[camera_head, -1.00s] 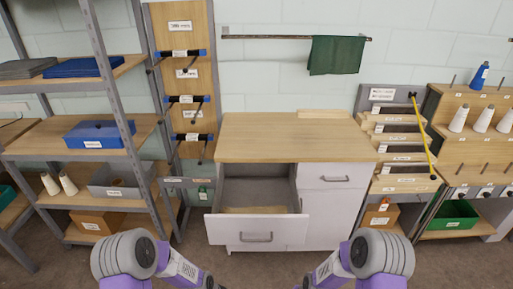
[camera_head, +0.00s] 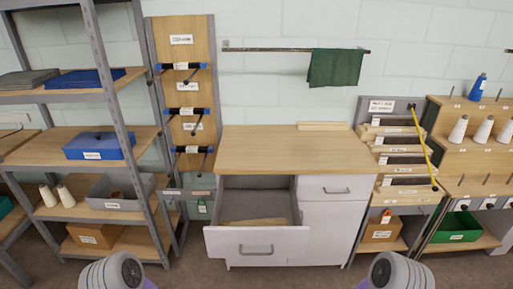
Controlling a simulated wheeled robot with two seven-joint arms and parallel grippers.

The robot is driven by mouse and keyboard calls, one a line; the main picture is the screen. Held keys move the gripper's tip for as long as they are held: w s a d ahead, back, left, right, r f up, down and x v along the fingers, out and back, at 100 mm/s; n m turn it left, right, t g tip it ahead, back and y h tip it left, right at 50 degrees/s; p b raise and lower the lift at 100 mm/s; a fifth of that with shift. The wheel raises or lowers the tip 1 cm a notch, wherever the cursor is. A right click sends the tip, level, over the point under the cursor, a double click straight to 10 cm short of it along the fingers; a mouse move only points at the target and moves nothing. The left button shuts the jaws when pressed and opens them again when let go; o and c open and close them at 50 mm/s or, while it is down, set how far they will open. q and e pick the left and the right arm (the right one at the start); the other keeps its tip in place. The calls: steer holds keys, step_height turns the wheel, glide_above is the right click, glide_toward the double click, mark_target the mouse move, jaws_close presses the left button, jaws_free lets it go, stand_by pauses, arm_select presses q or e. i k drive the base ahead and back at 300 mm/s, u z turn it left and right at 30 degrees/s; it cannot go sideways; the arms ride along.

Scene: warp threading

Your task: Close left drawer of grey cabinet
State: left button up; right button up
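The grey cabinet (camera_head: 325,228) has a wooden top (camera_head: 285,152) and stands in the middle of the view. Its left drawer (camera_head: 218,242) is pulled out toward me, with its inside visible and a bar handle (camera_head: 256,249) on its front. A wooden piece (camera_head: 254,222) shows inside the drawer. My two arms show only as rounded grey links at the bottom edge, left and right. Neither gripper is in view.
The right drawer (camera_head: 338,188) above the cabinet door is shut. A metal shelf unit (camera_head: 112,95) with boxes and cones stands at left. A stepped rack (camera_head: 398,160) and a shelf with cones (camera_head: 457,130) stand at right. A green cloth (camera_head: 334,67) hangs on a wall rail.

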mark_target(239, 197)
steer(key=k, duration=0.5)
steer(key=u, duration=1.05)
steer(key=i, duration=1)
steer(key=z, duration=1.1)
